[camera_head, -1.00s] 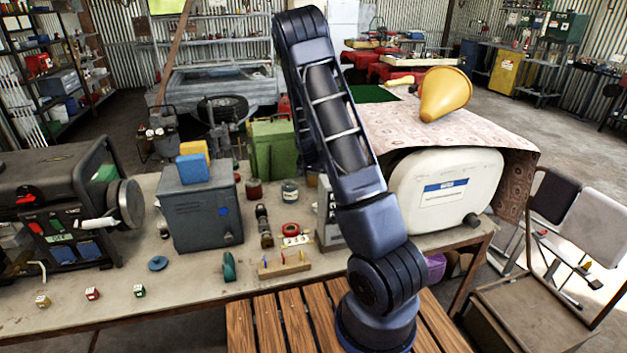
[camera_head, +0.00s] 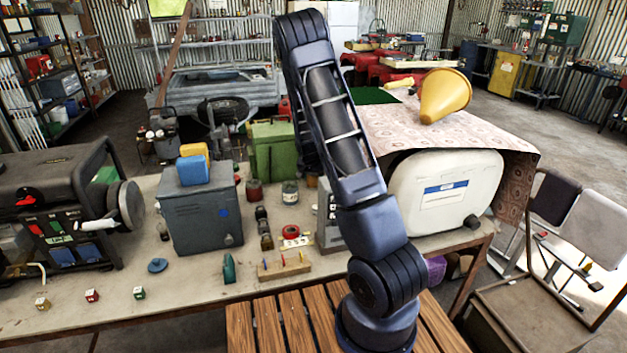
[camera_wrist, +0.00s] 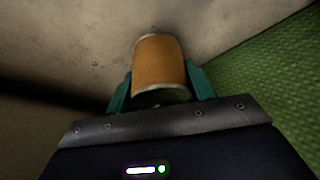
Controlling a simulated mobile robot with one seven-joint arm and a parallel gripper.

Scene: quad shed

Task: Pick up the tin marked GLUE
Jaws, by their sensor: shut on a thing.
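An orange-brown tin (camera_wrist: 160,66) with a pale metal rim is between my gripper's teal fingers in the wrist view. My gripper (camera_wrist: 160,88) is shut on it, one finger on each side. No marking can be read on the side facing the camera, so I cannot tell whether it says GLUE. In the head view my arm hides the gripper. A grey tin with a pale label (camera_head: 290,192) and a dark red tin (camera_head: 254,189) stand on the workbench left of my arm; their labels are too small to read.
A green container (camera_head: 272,150) stands behind the tins. A grey box (camera_head: 205,220) is to their left, and a large white canister (camera_head: 445,190) is right of my arm. A wooden block with coloured pegs (camera_head: 284,268) lies nearer. The bench's front left holds small cubes.

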